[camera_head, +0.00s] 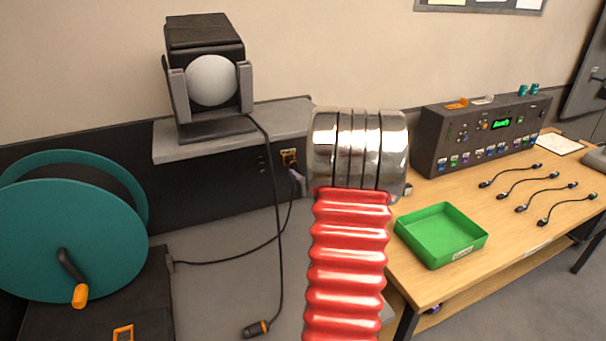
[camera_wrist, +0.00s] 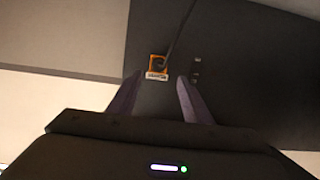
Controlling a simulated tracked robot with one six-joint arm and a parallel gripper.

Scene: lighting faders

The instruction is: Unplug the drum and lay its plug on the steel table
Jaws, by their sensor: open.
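The teal drum (camera_head: 70,235) stands at the left in the head view. Its dark cable (camera_head: 235,257) runs right and up to an orange-framed socket (camera_head: 288,157) in the dark wall panel. In the wrist view the socket (camera_wrist: 158,64) shows with a dark cable (camera_wrist: 180,35) at it; the plug's outline is too dark to make out. My gripper (camera_wrist: 159,78) is open, its two fingers apart on either side below the socket, nothing visibly held. In the head view its fingers (camera_head: 297,180) show just below the socket, partly behind my arm. The grey steel table (camera_head: 215,290) lies below.
A lamp (camera_head: 205,75) stands on a grey shelf (camera_head: 180,150); its cable hangs down to a loose plug (camera_head: 257,328). At right, a wooden table (camera_head: 430,285) bears a green tray (camera_head: 440,235), several short cables (camera_head: 555,190) and a control desk (camera_head: 480,135).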

